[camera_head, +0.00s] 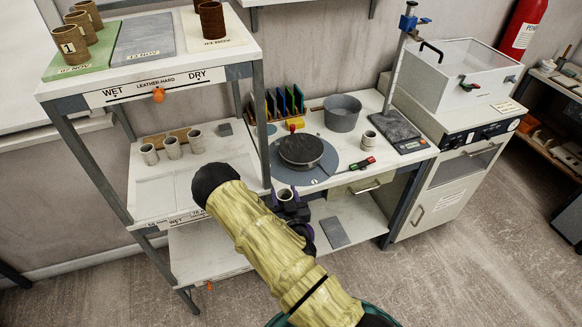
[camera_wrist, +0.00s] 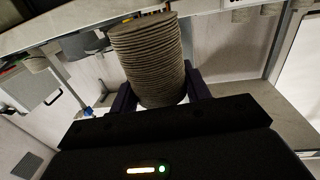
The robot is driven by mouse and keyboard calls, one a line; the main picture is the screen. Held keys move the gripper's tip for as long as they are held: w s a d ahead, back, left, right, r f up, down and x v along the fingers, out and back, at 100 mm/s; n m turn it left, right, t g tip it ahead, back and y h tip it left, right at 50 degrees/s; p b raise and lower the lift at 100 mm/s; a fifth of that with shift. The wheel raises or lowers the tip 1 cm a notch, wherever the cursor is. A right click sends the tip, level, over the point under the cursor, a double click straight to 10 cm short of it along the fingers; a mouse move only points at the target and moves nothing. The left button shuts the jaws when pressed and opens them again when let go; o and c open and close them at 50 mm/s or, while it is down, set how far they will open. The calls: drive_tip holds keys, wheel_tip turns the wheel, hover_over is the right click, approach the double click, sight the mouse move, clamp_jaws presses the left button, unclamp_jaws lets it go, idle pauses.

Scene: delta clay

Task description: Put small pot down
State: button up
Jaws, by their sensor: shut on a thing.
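My gripper (camera_head: 290,208) is shut on a small grey ribbed pot (camera_head: 286,195). In the wrist view the pot (camera_wrist: 148,55) fills the space between the two dark fingers (camera_wrist: 160,92). In the head view the held pot is at the front edge of the white worktable (camera_head: 348,179), below the round turntable (camera_head: 330,158). I cannot tell its height over the surfaces below.
The drying rack (camera_head: 150,98) with brown pots (camera_head: 68,44) on its top stands at the left. A dark disc (camera_head: 300,149) sits on the turntable. The middle shelf's front (camera_head: 165,192) is clear.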

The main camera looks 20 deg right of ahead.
wheel_tip(320, 180, down, 13)
drive_tip(key=s+a+y+b, duration=0.1)
drive_tip(key=s+a+b, duration=0.1)
drive_tip(key=b, duration=0.8)
drive_tip(key=shift+a+n, duration=0.15)
drive_tip(key=shift+n, duration=0.25)
